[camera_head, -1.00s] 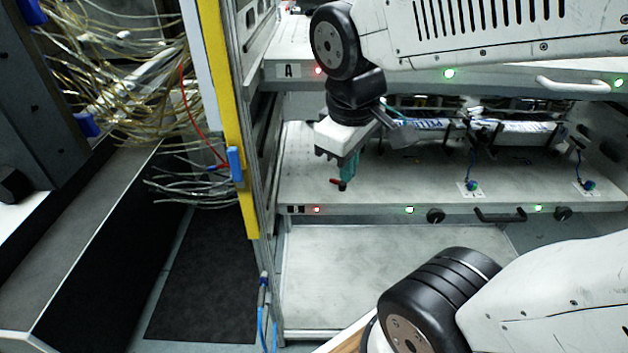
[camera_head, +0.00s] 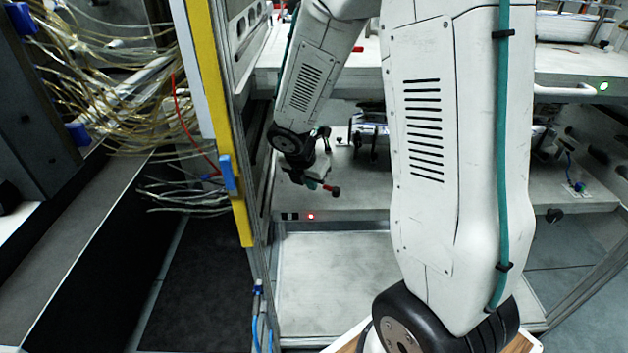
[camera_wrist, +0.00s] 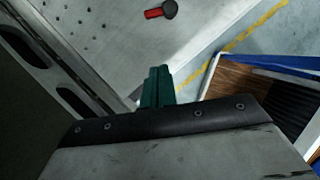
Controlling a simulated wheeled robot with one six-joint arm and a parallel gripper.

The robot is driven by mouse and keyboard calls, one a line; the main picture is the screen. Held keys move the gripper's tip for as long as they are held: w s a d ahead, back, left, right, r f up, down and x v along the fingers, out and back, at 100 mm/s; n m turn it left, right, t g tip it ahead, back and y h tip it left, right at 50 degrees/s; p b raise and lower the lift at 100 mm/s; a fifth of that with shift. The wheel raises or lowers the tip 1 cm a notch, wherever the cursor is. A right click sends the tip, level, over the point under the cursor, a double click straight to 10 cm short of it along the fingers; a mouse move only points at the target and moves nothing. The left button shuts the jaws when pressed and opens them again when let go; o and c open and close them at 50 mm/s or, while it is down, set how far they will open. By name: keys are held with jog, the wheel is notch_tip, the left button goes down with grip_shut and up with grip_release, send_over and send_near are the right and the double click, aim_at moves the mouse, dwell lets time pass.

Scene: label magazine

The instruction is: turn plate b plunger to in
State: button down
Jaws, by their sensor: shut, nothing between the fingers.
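The lower plate (camera_head: 380,204), which I take for plate b, runs across the rack under the upper plate. A small plunger with a red handle and dark round knob (camera_head: 335,191) stands near its left front corner. It also shows at the top of the wrist view (camera_wrist: 161,11), with the red bar pointing left of the knob. My gripper (camera_head: 311,184) is just left of it in the head view. Its green fingers (camera_wrist: 157,87) are shut and empty, and appear apart from the plunger in the wrist view. The plate's label is too small to read.
A red light (camera_head: 311,216) glows on the lower plate's front edge. The upper plate (camera_head: 560,65) lies above. A yellow rack post (camera_head: 222,120) and loose cables (camera_head: 120,90) are at left. My own arm hides the middle of the rack.

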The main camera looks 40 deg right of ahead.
aim_at(331, 190)
jog(key=x, duration=0.7)
jog(key=shift+s+f, duration=0.1)
jog(key=shift+w+d+f, duration=0.1)
jog(key=shift+w+d, duration=0.2)
jog(key=shift+d, duration=0.3)
jog(key=shift+w+d+f, duration=0.1)
jog(key=shift+w+d, duration=0.15)
jog(key=shift+d, duration=0.3)
jog(key=shift+w+d+r, duration=0.1)
jog(key=shift+w+d, duration=0.3)
jog(key=shift+d, duration=0.3)
